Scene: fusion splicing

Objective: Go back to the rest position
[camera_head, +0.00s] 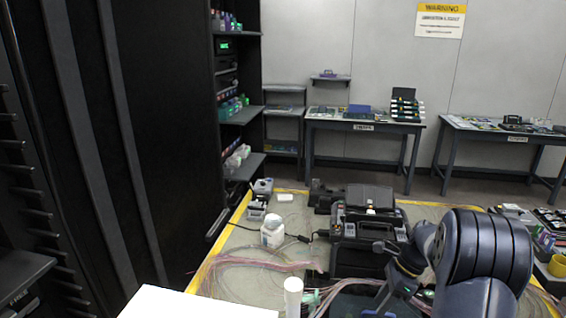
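My arm, in dark blue-grey links, comes in at the lower right of the head view. Its wrist reaches left and down to my gripper (386,298), low in the picture beside the green-lit dark area at the table's front. The fingers are small and partly cut off by the lower edge, so I cannot tell whether they are open or hold anything. The black fusion splicer (360,258) stands on the worktable just behind and left of my gripper.
The worktable (235,246) has a yellow edge. A white bottle (272,235), a white cylinder (293,297) and pink fibres (248,263) lie left of the splicer. A yellow cup (557,265) is at right. A black rack (150,130) stands left; two benches (365,126) stand behind.

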